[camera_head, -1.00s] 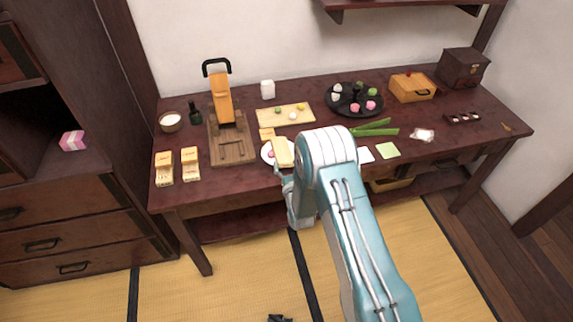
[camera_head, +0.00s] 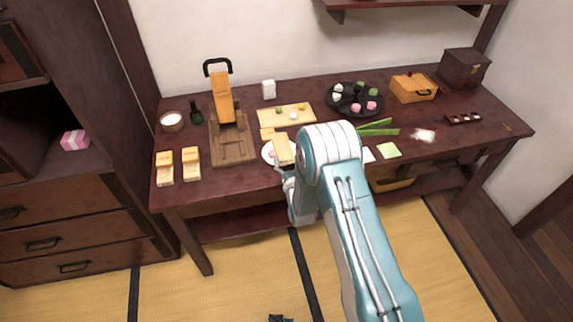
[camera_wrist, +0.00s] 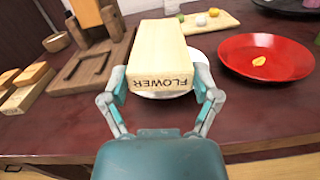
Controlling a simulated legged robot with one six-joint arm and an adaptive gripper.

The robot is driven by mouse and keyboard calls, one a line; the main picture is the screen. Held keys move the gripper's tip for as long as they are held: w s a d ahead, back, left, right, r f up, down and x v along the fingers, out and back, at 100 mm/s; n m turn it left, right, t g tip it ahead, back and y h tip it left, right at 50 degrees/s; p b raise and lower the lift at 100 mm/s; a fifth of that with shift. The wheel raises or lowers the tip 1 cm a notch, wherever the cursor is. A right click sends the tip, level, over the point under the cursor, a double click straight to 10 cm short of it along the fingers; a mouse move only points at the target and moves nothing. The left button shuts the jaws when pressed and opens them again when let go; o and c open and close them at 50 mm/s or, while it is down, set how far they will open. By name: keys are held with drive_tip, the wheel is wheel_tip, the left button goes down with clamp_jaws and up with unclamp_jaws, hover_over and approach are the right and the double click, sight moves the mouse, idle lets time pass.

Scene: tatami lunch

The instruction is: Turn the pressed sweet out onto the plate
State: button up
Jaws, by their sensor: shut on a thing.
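My gripper (camera_wrist: 160,80) is shut on a pale wooden block marked FLOWER (camera_wrist: 160,55), with a finger on each side, in the wrist view. The block also shows in the head view (camera_head: 285,148), tilted over the white plate (camera_head: 267,147). The plate's white rim shows past the block in the wrist view (camera_wrist: 199,58). A small pink thing (camera_head: 271,154) shows on the plate beside the block in the head view. The block hides the rest of the plate, and I cannot tell whether they touch. The block's underside is hidden.
A wooden lever press (camera_head: 232,148) stands left of the plate. Two pale boxes (camera_head: 190,163) lie further left. A board with small sweets (camera_head: 274,119) is behind. A red dish (camera_wrist: 238,48) with a yellow piece is at the right in the wrist view. Green stalks (camera_head: 377,132) lie right.

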drive_tip(key=shift+r, duration=2.1)
